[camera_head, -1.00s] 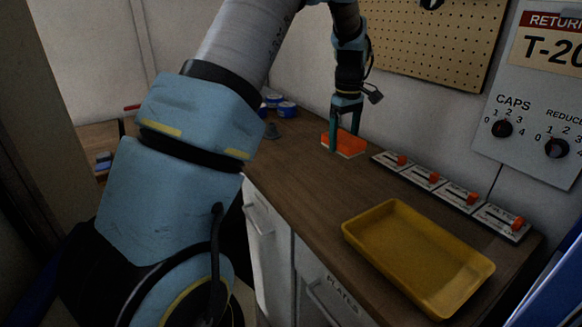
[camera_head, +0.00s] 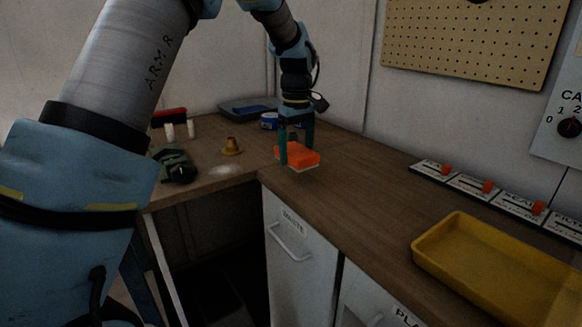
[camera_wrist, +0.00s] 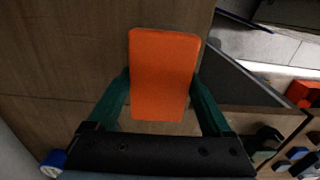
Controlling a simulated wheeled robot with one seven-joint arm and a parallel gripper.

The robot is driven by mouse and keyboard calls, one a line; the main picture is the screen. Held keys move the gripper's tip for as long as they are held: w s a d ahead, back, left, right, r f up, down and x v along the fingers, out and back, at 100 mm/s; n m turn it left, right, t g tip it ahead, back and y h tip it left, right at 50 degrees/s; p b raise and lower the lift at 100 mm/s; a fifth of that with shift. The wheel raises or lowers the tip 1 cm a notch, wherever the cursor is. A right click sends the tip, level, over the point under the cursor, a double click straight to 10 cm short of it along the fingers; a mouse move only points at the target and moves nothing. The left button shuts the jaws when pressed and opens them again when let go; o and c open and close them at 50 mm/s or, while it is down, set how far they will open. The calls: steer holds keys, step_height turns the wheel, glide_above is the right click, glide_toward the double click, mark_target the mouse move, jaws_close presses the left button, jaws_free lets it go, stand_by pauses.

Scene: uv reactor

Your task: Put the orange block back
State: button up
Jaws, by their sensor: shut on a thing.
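The orange block (camera_head: 298,154) has an orange top and a pale underside. It is in my gripper (camera_head: 299,148) near the inner corner of the wooden counter. My gripper's two green fingers are shut on its sides. In the wrist view the block (camera_wrist: 163,75) lies between the fingers of my gripper (camera_wrist: 160,92), its long side pointing away from the palm. The block seems to be slightly above the counter; the exact gap cannot be told.
A yellow tray (camera_head: 467,226) stands at the right on the counter (camera_head: 345,205). Slider panels (camera_head: 469,184) line the wall.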

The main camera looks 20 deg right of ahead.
mark_target(297, 177)
steer(key=shift+f+p, duration=0.35)
steer(key=shift+f, duration=1.85)
steer(key=shift+f, duration=0.15)
steer(key=o, duration=1.2)
steer(key=shift+d, duration=0.1)
step_height(297, 177, up, 12)
steer(key=shift+r+b, duration=0.2)
steer(key=shift+b, duration=0.55)
